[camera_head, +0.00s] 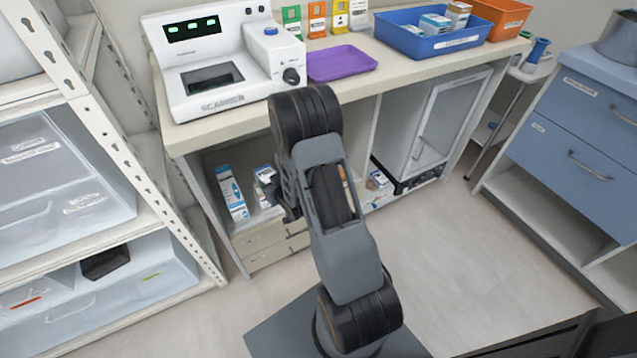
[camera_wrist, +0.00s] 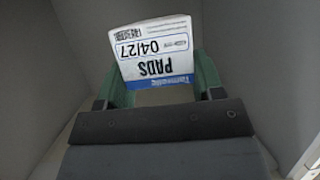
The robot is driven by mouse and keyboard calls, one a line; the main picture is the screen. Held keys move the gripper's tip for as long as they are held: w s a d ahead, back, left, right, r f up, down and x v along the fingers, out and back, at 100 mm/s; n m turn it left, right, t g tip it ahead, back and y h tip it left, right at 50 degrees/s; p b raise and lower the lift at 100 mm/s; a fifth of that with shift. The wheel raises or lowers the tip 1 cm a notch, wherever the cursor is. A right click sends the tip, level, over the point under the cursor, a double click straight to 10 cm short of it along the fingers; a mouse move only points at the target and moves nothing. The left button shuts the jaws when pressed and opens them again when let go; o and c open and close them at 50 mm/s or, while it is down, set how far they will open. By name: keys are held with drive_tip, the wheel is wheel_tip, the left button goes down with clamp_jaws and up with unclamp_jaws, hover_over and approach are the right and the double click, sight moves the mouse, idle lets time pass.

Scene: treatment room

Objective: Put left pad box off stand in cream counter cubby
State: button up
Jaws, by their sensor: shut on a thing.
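The pad box (camera_wrist: 155,52) shows in the wrist view as a white box with a blue band, its label reading "PADS" and "04/27" upside down. My gripper (camera_wrist: 160,82) is shut on it, with a green finger at each side. In the head view my gripper (camera_head: 280,193) is at the cream counter (camera_head: 225,130), at the open cubby (camera_head: 208,160) below its left part. A white and blue box (camera_head: 264,178) shows just beside the gripper, partly hidden by it. The wrist view shows plain grey walls around the held box. Whether the box touches the cubby floor cannot be told.
A tall white and blue box (camera_head: 231,192) stands in the cubby's left part. Drawers (camera_head: 262,240) lie below. A white device (camera_head: 215,60), purple tray (camera_head: 341,63) and blue bin (camera_head: 425,38) are on the counter. A shelf rack (camera_head: 110,130) stands close at left.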

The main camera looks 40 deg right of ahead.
drive_tip(key=s+d+f+m+h+b, duration=0.1)
drive_tip(key=s+d+b, duration=0.3)
drive_tip(key=d, duration=0.6)
drive_tip(key=s+d+f+h+b, duration=0.1)
drive_tip(key=s+d+b, duration=0.1)
drive_tip(key=s+d, duration=0.55)
drive_tip(key=f+b+x, duration=0.1)
drive_tip(key=b+x, duration=0.1)
drive_tip(key=x, duration=0.3)
drive_tip(key=f+b+x, duration=0.1)
drive_tip(key=b+x, duration=0.1)
drive_tip(key=x, duration=0.3)
drive_tip(key=s+a+f+b+x, duration=0.1)
drive_tip(key=x, duration=0.5)
drive_tip(key=shift+a+b, duration=0.1)
drive_tip(key=shift+b, duration=0.3)
drive_tip(key=shift+w+f, duration=0.3)
drive_tip(key=shift+f, duration=0.15)
drive_tip(key=shift+w+f+b, duration=0.15)
drive_tip(key=shift+f+b, duration=1.1)
drive_tip(key=shift+f, duration=0.3)
drive_tip(key=shift+f, duration=0.1)
drive_tip(key=shift+f, duration=0.15)
drive_tip(key=o, duration=0.9)
